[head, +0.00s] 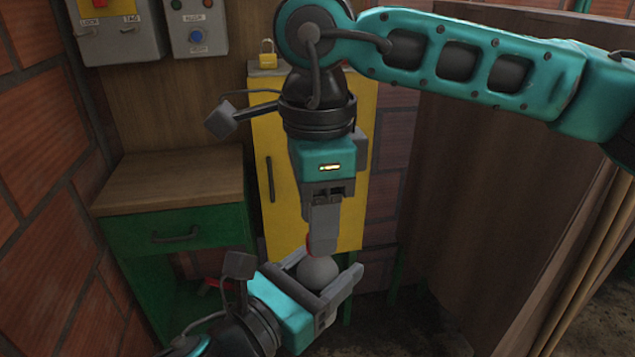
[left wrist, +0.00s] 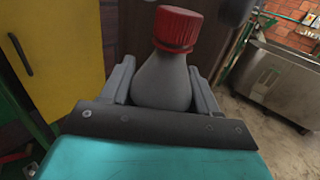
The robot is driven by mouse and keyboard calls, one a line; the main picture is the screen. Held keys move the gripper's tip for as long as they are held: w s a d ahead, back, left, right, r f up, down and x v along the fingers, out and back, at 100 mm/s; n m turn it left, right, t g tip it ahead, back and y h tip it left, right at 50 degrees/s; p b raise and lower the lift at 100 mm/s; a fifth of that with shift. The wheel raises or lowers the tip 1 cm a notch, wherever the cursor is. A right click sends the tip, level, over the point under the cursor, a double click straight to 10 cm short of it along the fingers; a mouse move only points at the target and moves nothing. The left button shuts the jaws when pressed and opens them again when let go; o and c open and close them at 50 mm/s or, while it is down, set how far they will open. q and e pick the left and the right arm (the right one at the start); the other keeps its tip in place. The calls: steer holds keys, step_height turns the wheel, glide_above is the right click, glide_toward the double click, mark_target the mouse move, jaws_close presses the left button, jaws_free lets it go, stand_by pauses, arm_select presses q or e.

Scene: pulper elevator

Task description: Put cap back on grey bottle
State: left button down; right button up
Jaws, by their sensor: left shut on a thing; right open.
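My left gripper (head: 322,270) is shut on the grey bottle (head: 318,271), with one finger on each side of its body. In the left wrist view the grey bottle (left wrist: 164,82) leans slightly to the right. The red cap (left wrist: 178,28) sits at the top of its neck in that view; whether it is screwed tight cannot be told. My right gripper (head: 323,238) is open and points down directly above the bottle. In the head view its fingers hide most of the cap, and only a red sliver (head: 309,242) shows beside them.
A yellow cabinet (head: 285,165) stands behind the grippers. A green bench with a wooden top (head: 170,180) is at the left, beside a brick wall (head: 45,180). A brown panel (head: 480,200) stands at the right. A padlock (head: 267,54) is on the cabinet.

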steer(key=shift+f, duration=0.75)
steer(key=shift+c, duration=0.3)
jaws_close()
steer(key=shift+o, duration=1.1)
jaws_free()
step_height(320, 180, up, 12)
